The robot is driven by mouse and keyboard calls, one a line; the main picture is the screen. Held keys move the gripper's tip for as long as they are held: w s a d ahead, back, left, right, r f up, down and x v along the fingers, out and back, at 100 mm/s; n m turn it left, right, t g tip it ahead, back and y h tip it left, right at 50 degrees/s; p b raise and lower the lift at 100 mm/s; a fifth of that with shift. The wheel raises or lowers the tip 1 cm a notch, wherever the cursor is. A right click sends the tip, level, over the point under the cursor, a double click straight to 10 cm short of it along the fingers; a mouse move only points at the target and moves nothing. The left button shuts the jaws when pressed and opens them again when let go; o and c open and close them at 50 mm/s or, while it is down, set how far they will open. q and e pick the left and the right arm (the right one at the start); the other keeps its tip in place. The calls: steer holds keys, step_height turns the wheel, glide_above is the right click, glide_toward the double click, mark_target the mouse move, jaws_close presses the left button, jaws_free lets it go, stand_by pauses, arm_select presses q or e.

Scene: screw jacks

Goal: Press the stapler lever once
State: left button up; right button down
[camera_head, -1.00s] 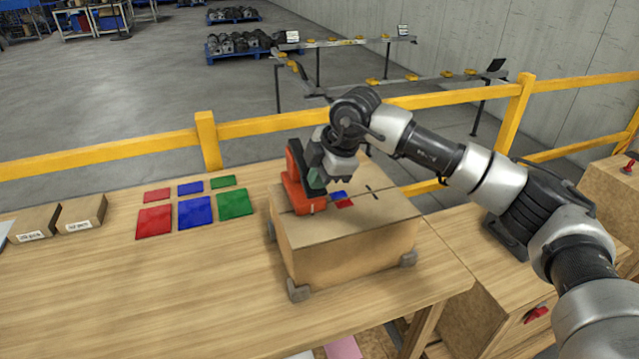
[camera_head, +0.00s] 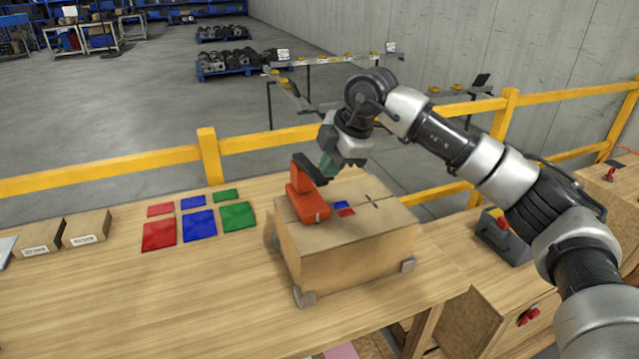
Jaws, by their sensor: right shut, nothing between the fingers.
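The stapler (camera_head: 308,203) has an orange-red body and a black lever (camera_head: 309,168) at its top. It stands on the top left part of a cardboard box (camera_head: 350,251), which rests on the wooden table. My right gripper (camera_head: 328,166) is shut and empty. Its greenish fingertips are just right of the lever in the picture and point down. I cannot tell whether they touch the lever. My left gripper is not in view.
Red, blue and green squares (camera_head: 198,224) lie on the table left of the box. Two small cardboard boxes (camera_head: 87,228) are at the far left. A yellow rail (camera_head: 105,166) runs behind the table. The front left of the table is clear.

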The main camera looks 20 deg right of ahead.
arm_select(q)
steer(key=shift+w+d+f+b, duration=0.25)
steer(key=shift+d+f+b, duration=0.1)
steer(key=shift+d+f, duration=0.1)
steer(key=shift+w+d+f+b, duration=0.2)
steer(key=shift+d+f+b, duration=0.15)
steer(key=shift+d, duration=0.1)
arm_select(e)
steer(key=d+v, duration=0.1)
steer(key=v, duration=0.5)
steer(key=shift+w+d, duration=0.15)
steer(key=shift+d, duration=0.1)
steer(key=shift+a, duration=0.1)
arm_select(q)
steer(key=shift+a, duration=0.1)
